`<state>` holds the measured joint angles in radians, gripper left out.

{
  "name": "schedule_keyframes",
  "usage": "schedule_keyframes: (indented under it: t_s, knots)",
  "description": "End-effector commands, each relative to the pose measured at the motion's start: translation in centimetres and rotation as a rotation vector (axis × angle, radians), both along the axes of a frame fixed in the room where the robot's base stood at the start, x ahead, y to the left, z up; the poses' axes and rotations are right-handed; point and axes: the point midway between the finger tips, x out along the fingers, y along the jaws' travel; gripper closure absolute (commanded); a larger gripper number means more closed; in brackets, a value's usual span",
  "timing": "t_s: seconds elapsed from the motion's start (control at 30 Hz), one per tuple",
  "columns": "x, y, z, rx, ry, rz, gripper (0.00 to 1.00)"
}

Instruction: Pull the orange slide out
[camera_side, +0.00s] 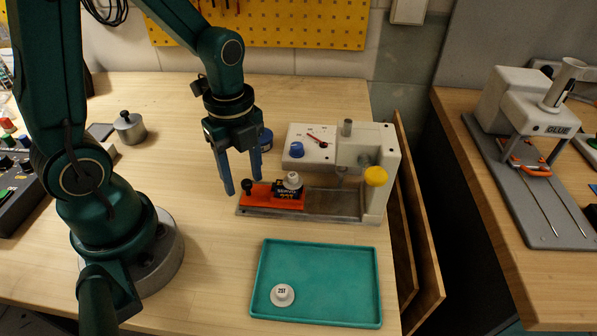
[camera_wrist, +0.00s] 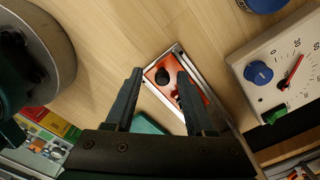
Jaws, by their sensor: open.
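The orange slide (camera_side: 262,197) sits on a metal rail at the left end of the white bench device. A black knob (camera_side: 246,186) stands on the slide's left end. A dark servo (camera_side: 288,190) with a white round top rests on the slide. My gripper (camera_side: 242,188) is open above the slide's left end, its two blue-grey fingers pointing down near the knob. In the wrist view the orange slide (camera_wrist: 159,89) and its black knob (camera_wrist: 162,76) lie between and beyond the open fingers (camera_wrist: 158,85). The servo is mostly hidden there by the right finger.
The white device (camera_side: 363,146) has a blue knob, a red pointer and a yellow knob. A teal tray (camera_side: 340,318) in front holds a white round part (camera_side: 282,294). A metal pot (camera_side: 130,128) stands at the back left. The wood left of the rail is clear.

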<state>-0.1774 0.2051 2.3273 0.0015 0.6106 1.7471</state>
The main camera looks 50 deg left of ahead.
Motion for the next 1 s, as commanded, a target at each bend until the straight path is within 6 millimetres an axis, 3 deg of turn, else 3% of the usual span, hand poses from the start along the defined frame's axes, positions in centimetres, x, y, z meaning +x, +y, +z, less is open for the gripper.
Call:
schedule_keyframes:
  t_s: [0.4, 0.83, 1.0]
  knots:
    - [0.1, 0.0, 4.4, 0.001, -0.005, 0.000, 0.46]
    - [0.0, -0.1, 5.0, 0.001, -0.005, -0.004, 0.46]
    - [0.4, -0.6, 6.9, 0.016, -0.094, -0.034, 0.46]
